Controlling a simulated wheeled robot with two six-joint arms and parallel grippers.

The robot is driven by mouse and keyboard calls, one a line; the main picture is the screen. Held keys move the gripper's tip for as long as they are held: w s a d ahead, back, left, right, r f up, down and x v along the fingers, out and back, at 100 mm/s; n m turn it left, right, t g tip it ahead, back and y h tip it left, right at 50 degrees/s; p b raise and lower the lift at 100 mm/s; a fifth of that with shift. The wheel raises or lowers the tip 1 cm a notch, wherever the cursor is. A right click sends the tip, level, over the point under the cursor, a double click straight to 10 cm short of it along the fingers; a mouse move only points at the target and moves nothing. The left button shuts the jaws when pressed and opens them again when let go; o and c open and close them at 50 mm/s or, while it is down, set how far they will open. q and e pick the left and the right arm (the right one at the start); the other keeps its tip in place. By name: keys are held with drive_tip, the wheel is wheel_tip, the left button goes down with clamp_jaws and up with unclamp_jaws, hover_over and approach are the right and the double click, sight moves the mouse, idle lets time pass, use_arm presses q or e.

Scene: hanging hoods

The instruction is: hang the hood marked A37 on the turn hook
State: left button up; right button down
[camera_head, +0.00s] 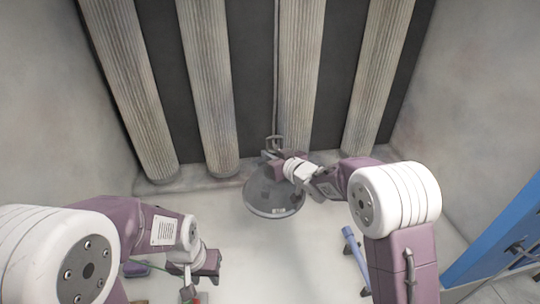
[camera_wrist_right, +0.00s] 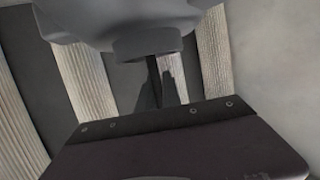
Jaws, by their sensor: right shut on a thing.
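The grey round hood (camera_head: 262,203) hangs level below my right gripper (camera_head: 273,157) in the head view. A small pale label shows on its near rim, but its marking is too small to read. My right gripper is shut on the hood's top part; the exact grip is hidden. A thin rod (camera_head: 276,75) comes down from above, with a small hook-like frame (camera_head: 275,143) at its lower end, right by the gripper. I cannot tell whether hood and hook touch. My left gripper (camera_head: 190,293) is low at the bottom edge, partly cut off.
Ribbed pale columns (camera_head: 210,90) stand along the dark back wall. A blue tube-like thing (camera_head: 354,246) lies on the floor beside my right arm. A blue panel (camera_head: 505,240) stands at the right. Small red and green things lie by my left gripper. The middle floor is clear.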

sight(284, 187)
drive_tip(key=shift+f+b, duration=1.2)
drive_tip(key=shift+f, duration=0.1)
idle(0.4)
drive_tip(key=c, duration=1.5)
unclamp_jaws()
drive_tip(key=shift+o, duration=0.2)
drive_tip(key=shift+s, duration=0.1)
drive_tip(key=shift+d, duration=0.1)
drive_tip(key=shift+s+d+b, duration=0.2)
drive_tip(key=shift+s+b, duration=0.1)
drive_tip(key=b+v, duration=0.2)
drive_tip(key=v, duration=0.6)
drive_tip(key=shift+s+r, duration=0.1)
drive_tip(key=shift+r, duration=0.1)
